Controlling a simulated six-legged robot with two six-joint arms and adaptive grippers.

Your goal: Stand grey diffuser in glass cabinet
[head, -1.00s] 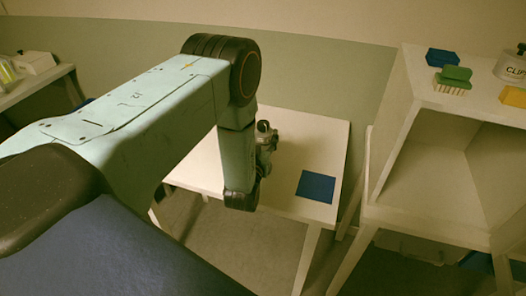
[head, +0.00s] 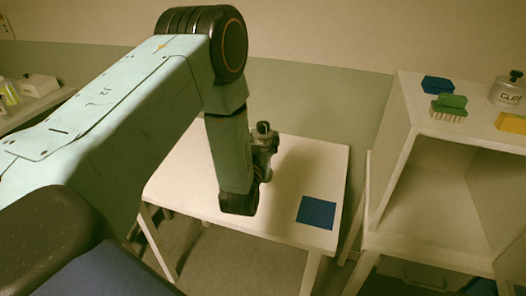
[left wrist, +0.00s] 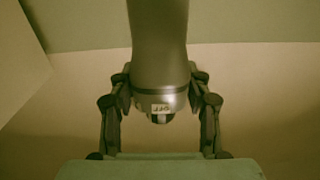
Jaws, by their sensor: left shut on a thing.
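My left gripper (left wrist: 160,78) is shut on a smooth grey rounded object, the grey diffuser (left wrist: 160,45), with its fingers on either side. A small pale label and a dark end show on the diffuser in the left wrist view. In the head view my left gripper (head: 264,150) is over the white table, partly hidden behind my own arm. The diffuser cannot be made out clearly there. No glass cabinet is clearly recognisable. My right gripper is not in view.
A white table (head: 290,165) bears a blue mat (head: 316,212). At right stands a white open-fronted unit (head: 400,130) with an empty bay. On its top are a blue block (head: 437,85), a green brush (head: 449,106), a labelled grey bottle (head: 508,92) and a yellow block (head: 511,123).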

